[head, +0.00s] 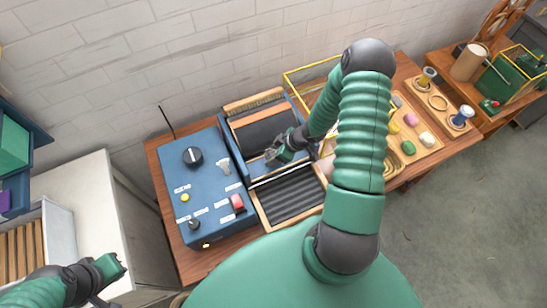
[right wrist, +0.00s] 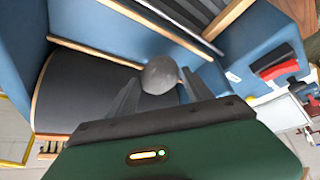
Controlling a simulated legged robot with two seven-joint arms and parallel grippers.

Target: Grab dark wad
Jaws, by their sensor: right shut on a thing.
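The dark wad (right wrist: 160,75) is a small grey rounded lump between the fingertips of my right gripper (right wrist: 158,88) in the right wrist view. The fingers are shut on it from both sides. In the head view my right gripper (head: 277,151) is over the blue-sided machine with the dark bed (head: 262,132); the wad is too small to make out there. I cannot tell whether the wad touches the surface beneath it. My left gripper (head: 110,268) is at the lower left, away from the machine, and its fingers are not clear.
A blue control box (head: 211,215) with knobs and a red switch stands left of the bed. A ribbed dark tray (head: 292,200) lies in front. A wooden tray (head: 433,153) with coloured lumps is at the right. A yellow wire frame (head: 300,70) stands behind my right arm.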

